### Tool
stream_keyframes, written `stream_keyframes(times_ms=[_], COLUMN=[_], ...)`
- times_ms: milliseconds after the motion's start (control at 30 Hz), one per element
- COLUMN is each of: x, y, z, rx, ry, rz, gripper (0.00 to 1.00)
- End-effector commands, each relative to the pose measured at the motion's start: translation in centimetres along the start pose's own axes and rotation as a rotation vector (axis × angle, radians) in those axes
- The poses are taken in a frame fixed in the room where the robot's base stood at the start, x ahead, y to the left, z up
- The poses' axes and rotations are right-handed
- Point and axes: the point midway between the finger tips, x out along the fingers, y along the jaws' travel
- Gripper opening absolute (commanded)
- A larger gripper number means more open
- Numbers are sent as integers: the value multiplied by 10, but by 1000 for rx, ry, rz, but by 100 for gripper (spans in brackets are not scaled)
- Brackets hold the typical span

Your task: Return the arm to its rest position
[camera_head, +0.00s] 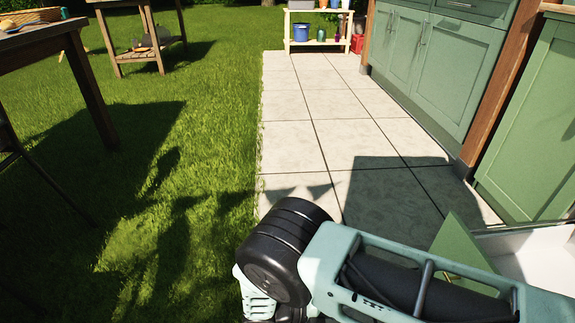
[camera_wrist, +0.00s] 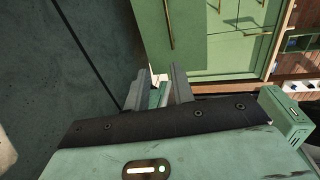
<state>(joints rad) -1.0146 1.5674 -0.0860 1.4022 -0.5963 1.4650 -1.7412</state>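My gripper (camera_wrist: 158,84) shows in the wrist view with its two grey fingers apart. A narrow strip of pale and green surface shows through the gap, and I see nothing clearly held. Beyond the fingers are green cabinet fronts (camera_wrist: 203,48) with long handles, seen tilted. In the head view my arm lies across the bottom right, over the paving, and my gripper itself is not visible there.
Green cabinets (camera_head: 444,62) line the right side. A green panel (camera_head: 462,248) and a white surface (camera_head: 540,262) lie close to my arm at lower right. A wooden table (camera_head: 38,38) stands at left on the grass. The tiled path (camera_head: 318,105) ahead is clear up to a shelf (camera_head: 316,42).

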Motion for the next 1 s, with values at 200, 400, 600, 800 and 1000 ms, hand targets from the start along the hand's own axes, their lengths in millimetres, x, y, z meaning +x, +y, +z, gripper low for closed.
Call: stream_keyframes(times_ms=[200, 400, 600, 800, 1000], x=[-6, -14, -28, -49, -76], y=[-10, -24, -50, -93, -164], z=[0, -1, -4, -8, -19], rx=[43, 108, 222, 406, 702], ry=[32, 76, 159, 295, 529], rz=[38, 89, 175, 292, 439], gripper=[24, 24, 24, 24, 24])
